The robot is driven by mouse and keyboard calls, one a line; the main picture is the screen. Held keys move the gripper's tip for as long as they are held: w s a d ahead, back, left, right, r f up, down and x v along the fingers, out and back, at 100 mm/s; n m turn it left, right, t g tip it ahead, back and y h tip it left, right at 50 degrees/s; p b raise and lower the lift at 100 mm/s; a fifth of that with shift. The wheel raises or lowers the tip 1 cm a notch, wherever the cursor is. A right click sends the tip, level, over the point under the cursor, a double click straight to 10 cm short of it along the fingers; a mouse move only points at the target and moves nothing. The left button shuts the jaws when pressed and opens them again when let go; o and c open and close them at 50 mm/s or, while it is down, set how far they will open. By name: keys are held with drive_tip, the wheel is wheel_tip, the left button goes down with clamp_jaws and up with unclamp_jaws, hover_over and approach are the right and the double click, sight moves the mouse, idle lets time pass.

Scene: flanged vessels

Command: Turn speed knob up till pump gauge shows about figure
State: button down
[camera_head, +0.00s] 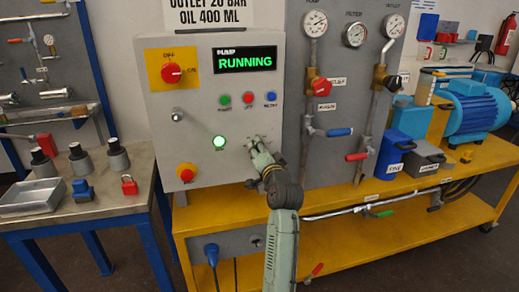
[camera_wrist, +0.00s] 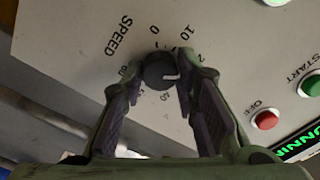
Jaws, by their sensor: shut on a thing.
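The speed knob (camera_wrist: 158,69) is a small dark round knob with a white pointer mark, set in a printed dial labelled SPEED. In the wrist view its mark points right, on the side of the low figures near 10 and 2-something. My gripper (camera_wrist: 161,75) has a finger on each side of the knob and is shut on it. In the head view my gripper (camera_head: 259,150) is at the lower right of the grey control box (camera_head: 225,165) and hides the knob. The pump gauge (camera_head: 315,23) is the leftmost round gauge; its needle is too small to read surely.
The display (camera_head: 245,60) reads RUNNING in green. Valves with red and blue handles stand on the pipe panel (camera_head: 345,100) to the right.

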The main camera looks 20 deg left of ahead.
drive_tip(key=c, duration=1.2)
unclamp_jaws()
drive_tip(key=shift+c, duration=0.2)
drive_tip(key=v, duration=1.2)
